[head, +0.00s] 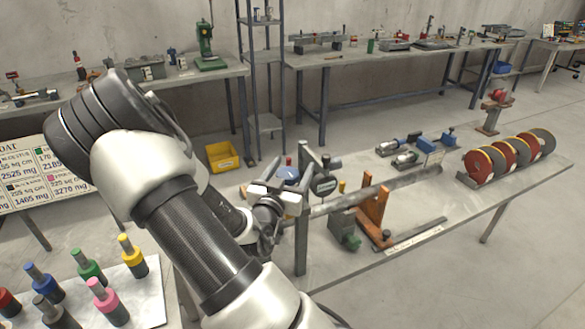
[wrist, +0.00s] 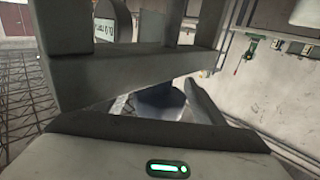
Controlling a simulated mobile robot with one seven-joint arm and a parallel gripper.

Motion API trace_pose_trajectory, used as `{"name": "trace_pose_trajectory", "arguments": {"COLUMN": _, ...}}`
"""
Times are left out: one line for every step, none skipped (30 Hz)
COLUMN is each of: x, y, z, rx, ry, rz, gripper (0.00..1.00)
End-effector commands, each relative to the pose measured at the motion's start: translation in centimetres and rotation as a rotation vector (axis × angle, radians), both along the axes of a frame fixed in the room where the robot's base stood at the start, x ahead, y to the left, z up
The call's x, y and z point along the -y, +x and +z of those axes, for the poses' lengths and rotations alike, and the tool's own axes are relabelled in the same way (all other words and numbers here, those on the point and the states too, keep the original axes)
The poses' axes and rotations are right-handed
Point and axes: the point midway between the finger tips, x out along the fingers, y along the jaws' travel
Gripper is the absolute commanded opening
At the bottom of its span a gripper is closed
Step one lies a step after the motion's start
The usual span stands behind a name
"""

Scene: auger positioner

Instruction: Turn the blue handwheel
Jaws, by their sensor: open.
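My gripper (head: 289,170) is open at the near left end of the bench that carries a long auger-like bar. A small blue part (head: 288,174), which looks like the blue handwheel, shows between the fingers in the head view. In the wrist view a dull blue rounded shape (wrist: 158,98) lies between the fingers, mostly hidden behind the gripper and a grey bar. I cannot tell whether the fingers touch it. My arm hides the area below and to the left of the gripper.
A grey upright post (head: 302,235) stands just right of my gripper. A long grey bar (head: 375,190) runs to the right past an orange bracket (head: 372,212). Red and grey discs (head: 505,158) stand farther right. Colored pegs (head: 88,268) stand at lower left.

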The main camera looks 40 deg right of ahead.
Motion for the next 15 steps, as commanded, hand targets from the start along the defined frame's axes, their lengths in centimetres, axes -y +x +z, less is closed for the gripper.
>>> {"name": "trace_pose_trajectory", "arguments": {"x": 0.28, "y": 0.1, "z": 0.02, "rx": 0.001, "ry": -0.001, "rz": -0.001, "gripper": 0.64}}
{"name": "trace_pose_trajectory", "arguments": {"x": 0.36, "y": 0.15, "z": 0.01, "rx": 0.001, "ry": -0.001, "rz": -0.002, "gripper": 0.64}}
{"name": "trace_pose_trajectory", "arguments": {"x": 0.43, "y": 0.18, "z": 0.0, "rx": 0.0, "ry": -0.001, "rz": -0.002, "gripper": 0.64}}
{"name": "trace_pose_trajectory", "arguments": {"x": 0.46, "y": 0.2, "z": 0.0, "rx": 0.0, "ry": -0.001, "rz": -0.001, "gripper": 0.64}}
{"name": "trace_pose_trajectory", "arguments": {"x": 0.47, "y": 0.22, "z": -0.01, "rx": -0.001, "ry": -0.001, "rz": -0.001, "gripper": 0.64}}
{"name": "trace_pose_trajectory", "arguments": {"x": 0.46, "y": 0.23, "z": -0.02, "rx": -0.001, "ry": -0.001, "rz": -0.001, "gripper": 0.64}}
{"name": "trace_pose_trajectory", "arguments": {"x": 0.45, "y": 0.22, "z": -0.02, "rx": -0.001, "ry": -0.001, "rz": -0.001, "gripper": 0.64}}
{"name": "trace_pose_trajectory", "arguments": {"x": 0.45, "y": 0.23, "z": -0.02, "rx": -0.001, "ry": -0.001, "rz": -0.001, "gripper": 0.64}}
{"name": "trace_pose_trajectory", "arguments": {"x": 0.44, "y": 0.22, "z": -0.02, "rx": -0.001, "ry": -0.001, "rz": -0.001, "gripper": 0.64}}
{"name": "trace_pose_trajectory", "arguments": {"x": 0.44, "y": 0.22, "z": -0.02, "rx": -0.001, "ry": -0.001, "rz": -0.001, "gripper": 0.64}}
{"name": "trace_pose_trajectory", "arguments": {"x": 0.43, "y": 0.23, "z": -0.03, "rx": -0.001, "ry": -0.001, "rz": -0.001, "gripper": 0.61}}
{"name": "trace_pose_trajectory", "arguments": {"x": 0.43, "y": 0.23, "z": -0.03, "rx": 0.0, "ry": 0.0, "rz": -0.001, "gripper": 0.54}}
{"name": "trace_pose_trajectory", "arguments": {"x": 0.41, "y": 0.23, "z": -0.03, "rx": 0.0, "ry": 0.0, "rz": -0.001, "gripper": 0.49}}
{"name": "trace_pose_trajectory", "arguments": {"x": 0.41, "y": 0.23, "z": -0.03, "rx": 0.0, "ry": 0.0, "rz": -0.001, "gripper": 0.44}}
{"name": "trace_pose_trajectory", "arguments": {"x": 0.4, "y": 0.22, "z": -0.03, "rx": 0.0, "ry": 0.0, "rz": -0.001, "gripper": 0.37}}
